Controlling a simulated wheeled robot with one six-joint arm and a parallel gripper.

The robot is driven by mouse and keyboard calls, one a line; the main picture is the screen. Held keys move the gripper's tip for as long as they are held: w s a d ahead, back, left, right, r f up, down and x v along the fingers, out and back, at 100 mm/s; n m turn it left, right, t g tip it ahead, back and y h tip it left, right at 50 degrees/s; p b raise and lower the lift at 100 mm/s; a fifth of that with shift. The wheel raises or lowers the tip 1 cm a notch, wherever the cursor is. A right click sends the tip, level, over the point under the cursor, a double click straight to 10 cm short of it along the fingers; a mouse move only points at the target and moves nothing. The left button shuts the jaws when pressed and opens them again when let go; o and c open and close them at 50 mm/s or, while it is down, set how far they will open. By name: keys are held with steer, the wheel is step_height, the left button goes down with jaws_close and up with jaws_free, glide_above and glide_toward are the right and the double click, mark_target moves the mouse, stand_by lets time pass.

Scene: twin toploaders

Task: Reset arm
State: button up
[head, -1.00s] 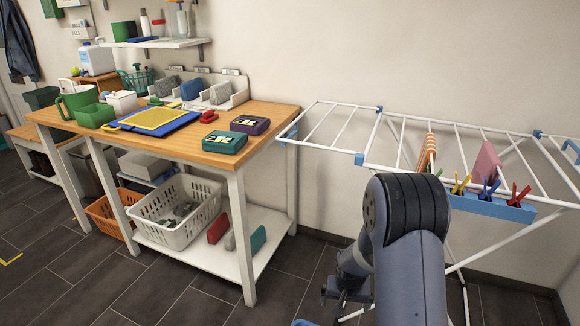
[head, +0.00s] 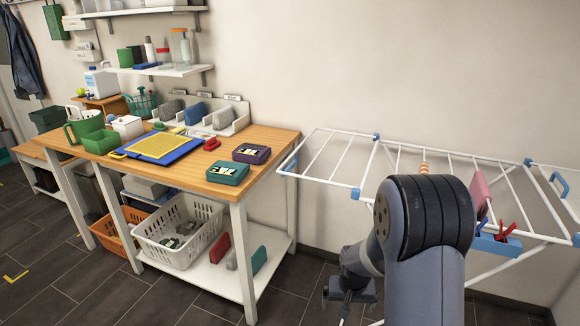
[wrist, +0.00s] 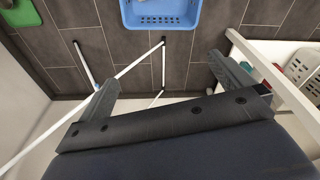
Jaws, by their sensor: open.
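My gripper (wrist: 160,88) is open and empty in the wrist view, its two fingers spread apart over the dark tiled floor. In the head view my gripper (head: 350,298) shows small and dark, low between the table and the drying rack, partly hidden by my arm. My arm is bent, with its large grey joint in front of the rack. No object is between the fingers.
A white drying rack (head: 330,183) with pegs stands to the right, close behind my arm. A wooden-topped table (head: 268,140) with goods and a lower shelf stands left. A blue basket (wrist: 160,24) and a green item (wrist: 20,12) show in the wrist view.

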step_height(320, 180, up, 13)
steer(key=s+p, duration=0.1)
steer(key=p, duration=0.7)
steer(key=shift+s+r+n, duration=0.15)
steer(key=shift+r+n, duration=0.05)
steer(key=shift+n, duration=0.2)
steer(key=shift+a, duration=0.1)
